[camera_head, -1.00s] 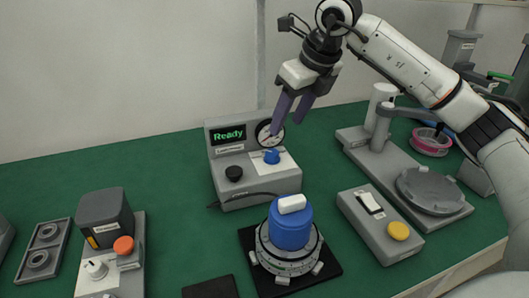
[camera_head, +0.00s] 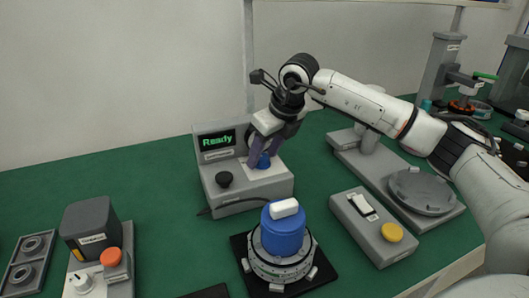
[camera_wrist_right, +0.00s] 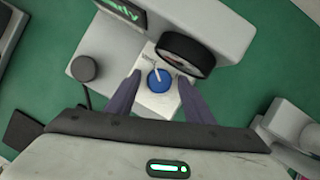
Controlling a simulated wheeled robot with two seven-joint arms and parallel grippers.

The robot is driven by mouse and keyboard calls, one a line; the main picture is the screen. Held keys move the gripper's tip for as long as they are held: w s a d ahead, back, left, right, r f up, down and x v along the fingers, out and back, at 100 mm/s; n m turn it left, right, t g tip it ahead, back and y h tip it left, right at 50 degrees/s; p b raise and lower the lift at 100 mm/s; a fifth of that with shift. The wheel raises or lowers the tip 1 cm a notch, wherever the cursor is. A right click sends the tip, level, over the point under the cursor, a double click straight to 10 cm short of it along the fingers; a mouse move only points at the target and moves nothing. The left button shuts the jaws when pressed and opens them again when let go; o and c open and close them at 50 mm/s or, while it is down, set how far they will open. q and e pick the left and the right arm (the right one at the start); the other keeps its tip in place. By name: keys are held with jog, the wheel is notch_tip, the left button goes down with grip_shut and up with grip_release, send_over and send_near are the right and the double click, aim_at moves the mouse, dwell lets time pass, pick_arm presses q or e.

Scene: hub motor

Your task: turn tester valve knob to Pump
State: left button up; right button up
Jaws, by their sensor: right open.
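The grey tester (camera_head: 240,190) stands at the back of the table, its screen (camera_head: 217,141) reading "Ready" in green. Its blue valve knob (camera_head: 263,161) is partly hidden by my right gripper (camera_head: 264,156) in the head view. In the right wrist view, the blue knob (camera_wrist_right: 159,80) has a white pointer line tilted toward upper left. The fingertips of my right gripper (camera_wrist_right: 158,77) are on either side of the knob, open, with gaps showing. A round gauge (camera_wrist_right: 185,56) sits beside the knob. The label lettering is too small to read. My left gripper is not in view.
A black knob (camera_head: 224,179) is on the tester's left part. A blue-topped hub unit (camera_head: 283,232) stands in front on a black mat. A grey box with a yellow button (camera_head: 391,232) and a stand with a round plate (camera_head: 421,190) are at right.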

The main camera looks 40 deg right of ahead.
jog(key=c, duration=1)
jog(key=shift+c, duration=0.2)
jog(key=m, duration=0.1)
jog(key=m+h, duration=0.1)
jog(key=m, duration=0.2)
jog(key=shift+a+h, duration=0.25)
jog(key=shift+h, duration=0.05)
jog(key=m+h, duration=0.1)
jog(key=m, duration=0.2)
jog(key=m+h, duration=0.1)
jog(key=m, duration=0.1)
jog(key=shift+w+m+g, duration=0.1)
jog(key=shift+m+g, duration=0.3)
jog(key=o, duration=1)
